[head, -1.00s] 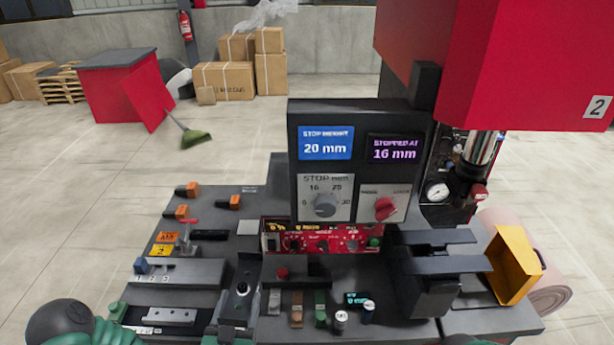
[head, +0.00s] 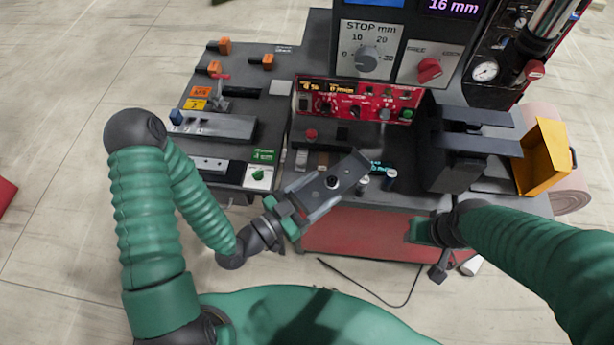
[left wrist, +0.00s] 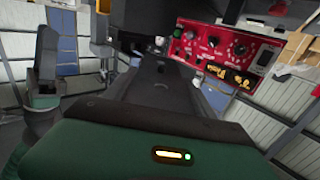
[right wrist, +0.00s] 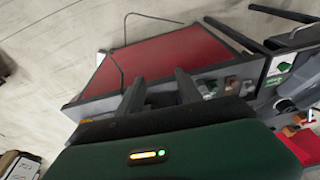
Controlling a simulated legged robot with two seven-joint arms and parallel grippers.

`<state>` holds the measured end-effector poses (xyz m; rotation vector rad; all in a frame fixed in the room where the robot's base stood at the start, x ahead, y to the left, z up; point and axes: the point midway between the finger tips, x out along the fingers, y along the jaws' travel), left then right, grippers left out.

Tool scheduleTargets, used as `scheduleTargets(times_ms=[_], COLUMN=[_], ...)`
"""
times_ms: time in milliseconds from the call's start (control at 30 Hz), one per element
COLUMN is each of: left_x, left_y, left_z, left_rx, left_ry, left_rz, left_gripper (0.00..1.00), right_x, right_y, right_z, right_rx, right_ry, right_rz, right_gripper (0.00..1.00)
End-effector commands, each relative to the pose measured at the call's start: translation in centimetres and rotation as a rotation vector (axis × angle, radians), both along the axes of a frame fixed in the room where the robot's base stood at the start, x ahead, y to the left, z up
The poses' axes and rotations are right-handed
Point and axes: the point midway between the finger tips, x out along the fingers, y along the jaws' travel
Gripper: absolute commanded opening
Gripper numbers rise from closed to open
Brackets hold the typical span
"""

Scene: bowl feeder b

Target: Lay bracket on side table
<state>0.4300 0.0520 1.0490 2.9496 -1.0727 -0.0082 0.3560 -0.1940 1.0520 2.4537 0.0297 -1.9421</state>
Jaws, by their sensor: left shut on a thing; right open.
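My left gripper (head: 300,207) is shut on a dark grey plate-like bracket (head: 350,172), held tilted over the front edge of the machine bench. A round black spot with a pale rim shows on the bracket's middle. In the left wrist view the bracket (left wrist: 152,78) reaches away from the jaws. A dark grey table (head: 250,128) stands left of the machine; I cannot tell for certain that it is the side table. My right gripper (right wrist: 158,88) is open and empty, facing the bench's red front panel (right wrist: 150,62).
The left table carries orange-handled parts (head: 222,46), a long grey block (head: 215,126) and a flat plate with holes (head: 210,165). Two small cylinders (head: 390,178) stand near the bench front. A yellow bin (head: 541,158) is at right. A cable (head: 375,303) lies on the floor.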

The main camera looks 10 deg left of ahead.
Motion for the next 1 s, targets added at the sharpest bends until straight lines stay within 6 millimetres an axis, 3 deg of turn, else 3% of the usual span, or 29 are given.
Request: scheduleTargets(times_ms=[133, 267, 400, 500, 567, 667, 767, 1000], left_x=[0.0, 0.0, 0.0, 0.0, 0.0, 0.0, 0.0, 0.1], left_y=[-0.1, -0.1, -0.1, -0.1, -0.1, -0.1, -0.1, 0.0], left_z=[0.1, 0.2, 0.2, 0.2, 0.2, 0.2, 0.2, 0.2], left_rx=[-0.002, -0.002, -0.002, -0.002, -0.002, -0.002, -0.002, -0.002], left_ry=[-0.002, -0.004, -0.004, -0.004, -0.004, -0.004, -0.004, -0.004], left_rz=[-0.003, -0.002, -0.002, -0.002, -0.001, -0.001, -0.002, -0.001], left_gripper=[0.0, 0.0, 0.0, 0.0, 0.0, 0.0, 0.0, 0.0], right_x=[2.5, 4.0, 3.6, 2.7, 2.3, 2.1, 2.4, 3.4], right_y=[4.4, 11.5, 18.5, 21.6, 22.7, 23.5, 23.8, 25.6], right_z=[2.7, 6.6, 10.5, 12.3, 13.0, 13.0, 11.8, 6.7], right_rx=[0.012, 0.039, 0.071, 0.089, 0.096, 0.1, 0.102, 0.103], right_ry=[-0.034, -0.073, -0.111, -0.127, -0.134, -0.135, -0.132, -0.128], right_rz=[0.18, 0.442, 0.696, 0.813, 0.855, 0.886, 0.885, 0.884], right_gripper=[0.44, 0.44, 0.44, 0.44, 0.44, 0.44, 0.44, 0.44])
